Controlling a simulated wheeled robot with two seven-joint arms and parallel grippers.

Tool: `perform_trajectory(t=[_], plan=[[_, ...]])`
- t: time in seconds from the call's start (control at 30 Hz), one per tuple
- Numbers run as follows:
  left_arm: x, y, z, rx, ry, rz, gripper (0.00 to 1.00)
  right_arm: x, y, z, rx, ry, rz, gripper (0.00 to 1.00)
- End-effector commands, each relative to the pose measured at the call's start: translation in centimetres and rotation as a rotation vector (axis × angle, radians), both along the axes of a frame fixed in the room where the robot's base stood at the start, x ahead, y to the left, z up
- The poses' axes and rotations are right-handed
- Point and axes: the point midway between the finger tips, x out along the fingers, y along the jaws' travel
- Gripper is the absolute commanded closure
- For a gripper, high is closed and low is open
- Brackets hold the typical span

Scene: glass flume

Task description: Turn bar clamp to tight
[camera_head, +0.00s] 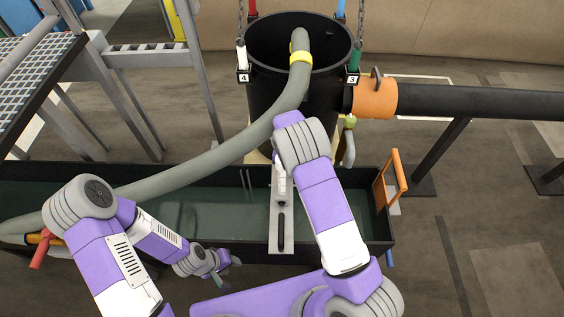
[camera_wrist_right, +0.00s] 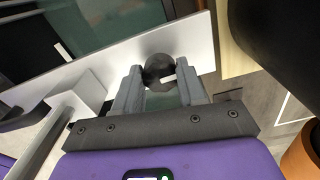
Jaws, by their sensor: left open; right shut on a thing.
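The bar clamp's pale plate (camera_head: 281,244) lies across the dark tank, with a dark handle (camera_head: 281,228) on its near part. In the right wrist view the plate (camera_wrist_right: 115,62) runs diagonally, and a dark round knob (camera_wrist_right: 158,66) with a small white mark sits at it. My right gripper (camera_wrist_right: 160,80) is shut on this knob, one finger on each side. In the head view my right arm hides the knob and these fingertips. My left gripper (camera_head: 226,272) is open and empty, low and left of the clamp.
A black barrel (camera_head: 300,95) stands behind the tank, with a grey hose (camera_head: 215,158) curving left from it. An orange collar (camera_head: 375,98) and black pipe (camera_head: 470,103) extend right. An orange frame (camera_head: 398,172) rises at the tank's right end. Metal grating (camera_head: 35,75) is at left.

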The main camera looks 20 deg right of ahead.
Motion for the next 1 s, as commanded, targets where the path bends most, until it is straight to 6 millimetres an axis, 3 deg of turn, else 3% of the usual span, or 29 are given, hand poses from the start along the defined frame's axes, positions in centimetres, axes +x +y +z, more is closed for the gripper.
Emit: perform_trajectory(t=[0.27, 1.0], plan=[[0.0, 0.0, 0.8, 0.000, 0.000, 0.000, 0.57, 0.0, -0.1, 0.1, 0.000, 0.001, 0.173, 0.90], [0.0, 0.0, 1.9, 0.000, 0.000, 0.000, 0.57, -0.1, -0.1, 0.1, 0.000, 0.000, 0.873, 0.90]])
